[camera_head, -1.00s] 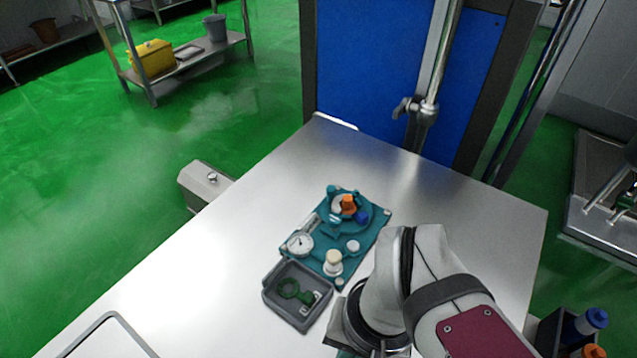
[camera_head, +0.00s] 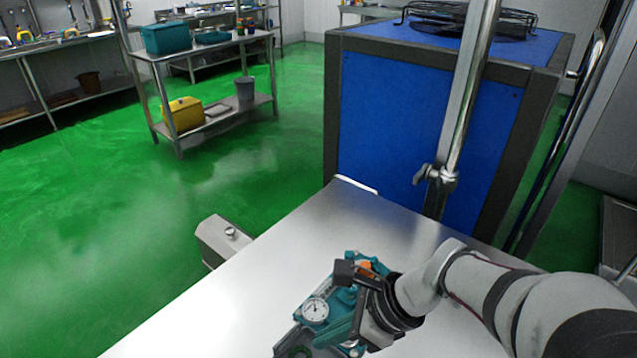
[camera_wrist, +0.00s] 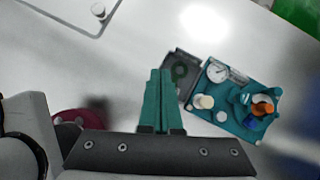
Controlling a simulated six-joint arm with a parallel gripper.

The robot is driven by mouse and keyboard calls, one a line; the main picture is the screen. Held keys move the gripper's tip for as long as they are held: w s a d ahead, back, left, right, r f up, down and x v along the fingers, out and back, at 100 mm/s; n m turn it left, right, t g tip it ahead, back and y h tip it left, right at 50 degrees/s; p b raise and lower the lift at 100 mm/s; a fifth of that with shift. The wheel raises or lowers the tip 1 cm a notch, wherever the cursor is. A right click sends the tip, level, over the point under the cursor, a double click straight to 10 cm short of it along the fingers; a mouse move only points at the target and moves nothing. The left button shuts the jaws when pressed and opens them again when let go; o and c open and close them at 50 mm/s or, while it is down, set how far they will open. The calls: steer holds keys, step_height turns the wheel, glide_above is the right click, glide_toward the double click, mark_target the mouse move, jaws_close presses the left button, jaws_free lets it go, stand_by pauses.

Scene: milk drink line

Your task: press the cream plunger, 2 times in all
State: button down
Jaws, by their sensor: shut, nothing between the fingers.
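The cream plunger (camera_wrist: 205,101) shows in the wrist view as a pale round knob on the near left edge of a teal board (camera_wrist: 238,128). A smaller white knob (camera_wrist: 221,116) stands beside it. My gripper (camera_wrist: 160,73) is shut and empty, its teal fingers side by side, to the left of the plunger in the picture and apart from it. In the head view, my gripper and wrist cover much of the teal board (camera_head: 303,306), and I cannot make out the cream plunger there.
The metal table (camera_head: 230,315) is clear to the left.

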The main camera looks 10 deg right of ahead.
steer(key=w+d+f+m+t, duration=0.3)
steer(key=w+d+m, duration=0.4)
steer(key=m, duration=0.5)
steer(key=shift+w+f+t, duration=0.3)
steer(key=shift+w, duration=0.95)
steer(key=shift+f, duration=4.4)
steer(key=shift+f, duration=0.4)
